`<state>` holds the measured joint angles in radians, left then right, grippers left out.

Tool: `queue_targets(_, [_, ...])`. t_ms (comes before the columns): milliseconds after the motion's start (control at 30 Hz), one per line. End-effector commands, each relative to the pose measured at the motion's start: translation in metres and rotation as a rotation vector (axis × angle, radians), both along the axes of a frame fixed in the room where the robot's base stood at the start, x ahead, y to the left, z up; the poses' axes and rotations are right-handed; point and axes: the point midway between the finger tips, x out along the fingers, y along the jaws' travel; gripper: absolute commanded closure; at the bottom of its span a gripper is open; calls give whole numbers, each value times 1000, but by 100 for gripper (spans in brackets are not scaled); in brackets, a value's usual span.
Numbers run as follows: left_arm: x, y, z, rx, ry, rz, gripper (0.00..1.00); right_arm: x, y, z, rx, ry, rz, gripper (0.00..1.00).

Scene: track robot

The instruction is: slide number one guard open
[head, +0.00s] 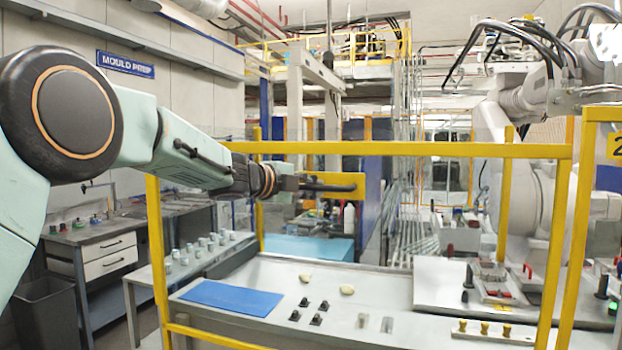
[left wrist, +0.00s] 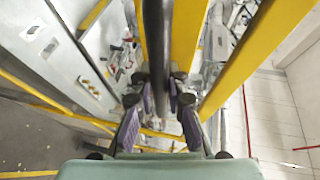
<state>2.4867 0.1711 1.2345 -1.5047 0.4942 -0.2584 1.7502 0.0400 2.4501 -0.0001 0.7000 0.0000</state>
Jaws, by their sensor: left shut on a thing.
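The number one guard (head: 400,149) is a yellow frame standing in front of a grey work table. A dark bar handle (head: 328,187) sits on a yellow plate at its left part. My left arm comes in from the left, and my left gripper (head: 288,183) is at the left end of that handle. In the left wrist view, the fingers of my left gripper (left wrist: 160,98) are closed on either side of the dark handle bar (left wrist: 158,50). The exact finger contact is partly hidden. My right gripper is in neither view.
A second yellow frame (head: 580,210) with a "2" sign stands close at the right. Behind the guard, the table (head: 255,272) carries a blue mat (head: 231,298) and small parts. A white robot arm (head: 530,100) stands behind at the right. A drawer bench (head: 100,240) is at the left.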

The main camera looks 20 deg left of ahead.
Motion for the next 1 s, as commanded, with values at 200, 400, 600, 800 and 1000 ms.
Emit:
queue_targets(200, [-1, -3, -65, 0, 2, -8, 100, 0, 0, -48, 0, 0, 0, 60])
queue_targets(400, [-2, -3, -112, 1, 2, -8, 100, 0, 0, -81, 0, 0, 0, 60])
queue_targets(600, [-2, -3, -160, 2, 1, -9, 100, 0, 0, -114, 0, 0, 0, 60])
queue_targets(800, [-2, -3, -208, 2, 2, -7, 100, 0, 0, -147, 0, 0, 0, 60])
queue_targets(1000, [-2, -3, -257, 1, 1, -8, 100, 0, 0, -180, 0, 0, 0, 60])
